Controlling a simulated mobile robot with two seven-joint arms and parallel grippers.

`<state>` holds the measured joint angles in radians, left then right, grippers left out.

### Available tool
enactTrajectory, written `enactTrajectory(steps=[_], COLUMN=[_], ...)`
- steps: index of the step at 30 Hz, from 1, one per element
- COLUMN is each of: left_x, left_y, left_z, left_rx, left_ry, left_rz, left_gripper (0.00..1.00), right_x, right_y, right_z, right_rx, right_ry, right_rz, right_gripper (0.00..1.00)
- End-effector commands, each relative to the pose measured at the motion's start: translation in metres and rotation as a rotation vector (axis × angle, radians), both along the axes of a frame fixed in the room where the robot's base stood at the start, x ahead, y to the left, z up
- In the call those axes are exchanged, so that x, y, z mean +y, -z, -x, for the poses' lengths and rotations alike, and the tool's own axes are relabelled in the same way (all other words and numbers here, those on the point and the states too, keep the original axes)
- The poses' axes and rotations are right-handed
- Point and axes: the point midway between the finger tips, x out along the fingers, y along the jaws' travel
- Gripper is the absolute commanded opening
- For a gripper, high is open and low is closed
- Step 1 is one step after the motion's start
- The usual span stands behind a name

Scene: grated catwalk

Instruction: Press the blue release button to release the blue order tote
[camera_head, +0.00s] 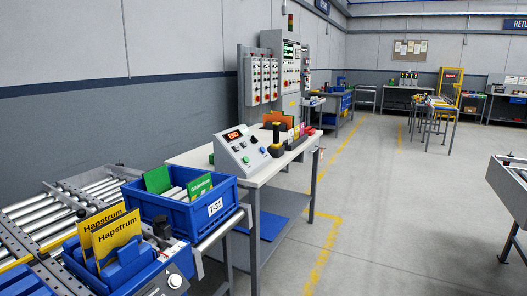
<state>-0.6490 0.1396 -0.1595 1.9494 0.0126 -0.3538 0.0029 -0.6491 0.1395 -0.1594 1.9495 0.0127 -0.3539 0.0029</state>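A blue tote (168,208) labelled T-31 stands at the left on a conveyor, with green and white items in it. A second blue container (85,262) in front of it holds yellow Hapstrum packs (117,238). A sloped grey control box (242,150) with a red lit display and several small buttons sits on the white-topped table behind the tote. A grey box with a round button (175,281) is at the bottom edge. Neither of my grippers is in view.
Roller conveyors (60,215) run along the left. The white-topped table (200,157) also carries a black and yellow upright object (276,133) and coloured items. Grey cabinets (285,65) stand behind it. The floor (390,210) to the right is open, up to a grey conveyor (512,190) at the right edge.

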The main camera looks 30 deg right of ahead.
Motion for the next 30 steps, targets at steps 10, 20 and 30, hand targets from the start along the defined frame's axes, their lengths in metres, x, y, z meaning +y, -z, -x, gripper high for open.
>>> enactTrajectory(steps=[10, 20, 30], left_x=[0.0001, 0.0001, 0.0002], left_y=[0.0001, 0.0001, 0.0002], left_z=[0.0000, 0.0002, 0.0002], left_rx=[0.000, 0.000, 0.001], left_ry=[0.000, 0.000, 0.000], left_rz=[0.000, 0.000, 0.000], left_gripper=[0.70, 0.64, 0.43], right_x=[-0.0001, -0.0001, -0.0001], right_y=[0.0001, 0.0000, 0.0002], right_z=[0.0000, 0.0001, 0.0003], right_rx=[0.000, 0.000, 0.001], right_ry=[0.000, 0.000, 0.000], right_rz=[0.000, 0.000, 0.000], right_gripper=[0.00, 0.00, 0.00])
